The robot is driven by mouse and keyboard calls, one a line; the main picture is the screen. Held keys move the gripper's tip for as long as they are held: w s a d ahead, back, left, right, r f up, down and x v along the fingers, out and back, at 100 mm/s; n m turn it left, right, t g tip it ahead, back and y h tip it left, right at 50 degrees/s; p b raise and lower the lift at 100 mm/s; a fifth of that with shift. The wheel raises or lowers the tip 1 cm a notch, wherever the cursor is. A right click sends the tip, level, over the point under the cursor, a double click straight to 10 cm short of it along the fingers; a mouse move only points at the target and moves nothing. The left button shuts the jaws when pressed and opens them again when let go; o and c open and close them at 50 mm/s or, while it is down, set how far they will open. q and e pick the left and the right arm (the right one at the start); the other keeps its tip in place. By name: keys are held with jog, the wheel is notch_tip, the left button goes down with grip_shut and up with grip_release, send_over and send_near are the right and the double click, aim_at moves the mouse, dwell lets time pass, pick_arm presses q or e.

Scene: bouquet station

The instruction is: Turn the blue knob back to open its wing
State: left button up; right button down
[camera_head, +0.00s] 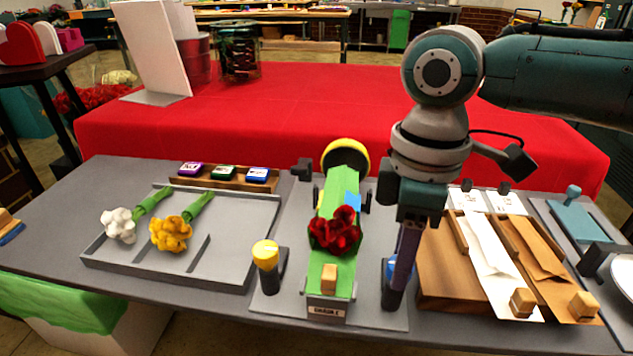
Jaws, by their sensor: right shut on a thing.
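The blue knob (390,267) stands on a dark post right of the wrapping station, mostly hidden behind my right gripper. My right gripper (399,268) points down from the upper right and is shut on the blue knob. The station's green wrap (327,252) carries a red flower (335,232), with a small blue piece (353,202) beside it. A matching yellow knob (265,253) stands on its own post at the station's left. I cannot tell clearly how the blue knob's wing sits. My left gripper is not in view.
A grey divided tray (232,272) at the left holds a white flower (120,224) and a yellow flower (170,234). A wooden rack (440,270) with paper strips stands close right of my gripper. A blue stamp-like block (580,222) is at the far right.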

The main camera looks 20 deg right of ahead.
jog(key=shift+r+m+p, duration=0.2)
jog(key=shift+m+p, duration=0.1)
jog(key=shift+p, duration=0.2)
jog(key=m+p, duration=0.5)
jog(key=p, duration=0.1)
jog(key=shift+m, duration=0.3)
jog(key=shift+m+p, duration=0.8)
jog(key=shift+m, duration=0.1)
jog(key=m+p, duration=0.3)
jog(key=m, duration=0.2)
jog(key=m+p, duration=0.1)
jog(key=m, duration=0.3)
jog(key=shift+f+t, duration=0.1)
jog(key=shift+t, duration=0.2)
jog(key=shift+m+p, duration=0.4)
jog(key=shift+m, duration=0.2)
jog(key=c, duration=0.5)
grip_release()
